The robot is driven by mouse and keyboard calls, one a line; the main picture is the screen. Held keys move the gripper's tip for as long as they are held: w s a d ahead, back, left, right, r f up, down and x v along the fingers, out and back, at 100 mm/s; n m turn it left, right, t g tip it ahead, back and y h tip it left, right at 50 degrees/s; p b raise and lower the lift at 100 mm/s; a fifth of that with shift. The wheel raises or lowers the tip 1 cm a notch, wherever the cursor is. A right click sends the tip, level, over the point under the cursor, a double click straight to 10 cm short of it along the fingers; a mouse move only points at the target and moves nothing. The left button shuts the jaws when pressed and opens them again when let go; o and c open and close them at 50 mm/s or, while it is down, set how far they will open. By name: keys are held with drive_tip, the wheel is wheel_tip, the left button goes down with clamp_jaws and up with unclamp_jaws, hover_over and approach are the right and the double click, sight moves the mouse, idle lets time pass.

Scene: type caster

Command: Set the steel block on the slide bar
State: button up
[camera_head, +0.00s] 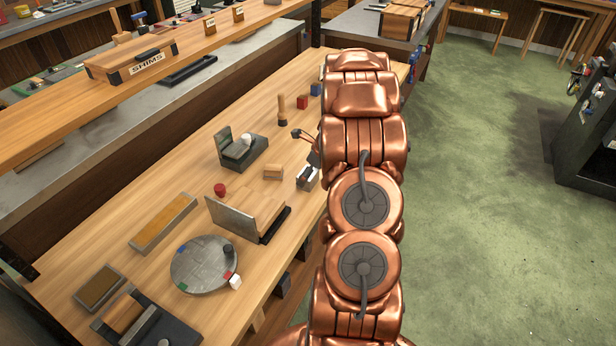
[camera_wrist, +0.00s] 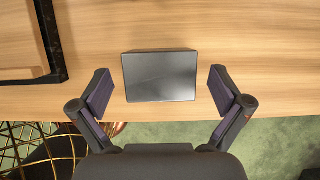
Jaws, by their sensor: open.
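The steel block (camera_wrist: 160,78) is a dark grey, smooth box on the wooden table near its front edge. In the wrist view it lies between the spread fingers of my gripper (camera_wrist: 161,74), with a gap on each side. My gripper is open and empty. In the head view a small dark and pale block (camera_head: 307,178) beside my arm appears to be the same one; my arm hides most of the gripper there. A black rail (camera_head: 275,225) runs along a wooden piece with an upright metal plate; I cannot tell whether it is the slide bar. Its black edge also shows in the wrist view (camera_wrist: 50,40).
A raised shelf (camera_head: 210,58) runs behind.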

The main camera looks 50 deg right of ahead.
drive_tip(key=shift+w+f, duration=0.2)
drive_tip(key=shift+f, duration=0.25)
drive_tip(key=shift+r, duration=0.1)
drive_tip(key=c, duration=1.9)
